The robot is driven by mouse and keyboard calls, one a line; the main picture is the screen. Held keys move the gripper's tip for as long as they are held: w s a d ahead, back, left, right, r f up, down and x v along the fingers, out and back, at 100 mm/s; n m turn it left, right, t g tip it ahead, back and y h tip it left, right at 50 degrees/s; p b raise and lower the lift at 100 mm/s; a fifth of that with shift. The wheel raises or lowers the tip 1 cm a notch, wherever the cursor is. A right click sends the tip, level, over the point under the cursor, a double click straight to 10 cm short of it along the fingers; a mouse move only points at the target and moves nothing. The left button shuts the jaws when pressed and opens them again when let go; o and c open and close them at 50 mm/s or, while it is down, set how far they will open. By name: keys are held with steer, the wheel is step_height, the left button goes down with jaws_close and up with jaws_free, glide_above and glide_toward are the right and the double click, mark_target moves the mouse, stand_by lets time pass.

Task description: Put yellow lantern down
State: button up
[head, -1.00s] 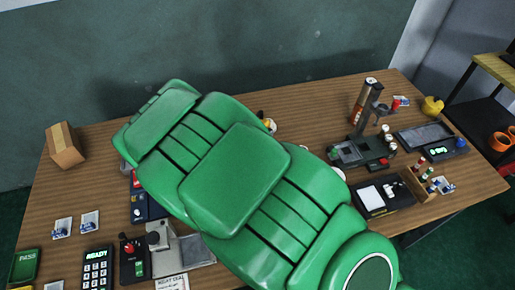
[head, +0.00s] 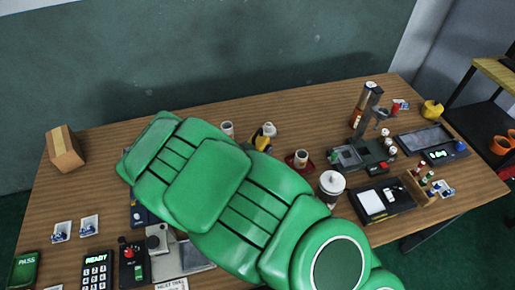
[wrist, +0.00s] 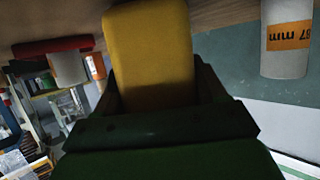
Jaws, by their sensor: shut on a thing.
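The yellow lantern (wrist: 148,45) is between the two fingers of my gripper (wrist: 156,88) in the wrist view, and the gripper is shut on it. A small yellow and dark part, which looks like the lantern (head: 263,141), shows just past the edge of my green arm in the head view.
A white cup (head: 227,128) and a pale round item (head: 269,129) stand near the lantern. Another cup (head: 301,157) stands on a red base. A white canister (head: 331,185) is by my arm. The back middle is mostly bare.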

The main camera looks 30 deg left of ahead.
steer(key=shift+f, duration=0.1)
steer(key=o, duration=1.3)
steer(key=shift+o, duration=0.2)
steer(key=v, duration=1.2)
steer(key=shift+r, duration=0.2)
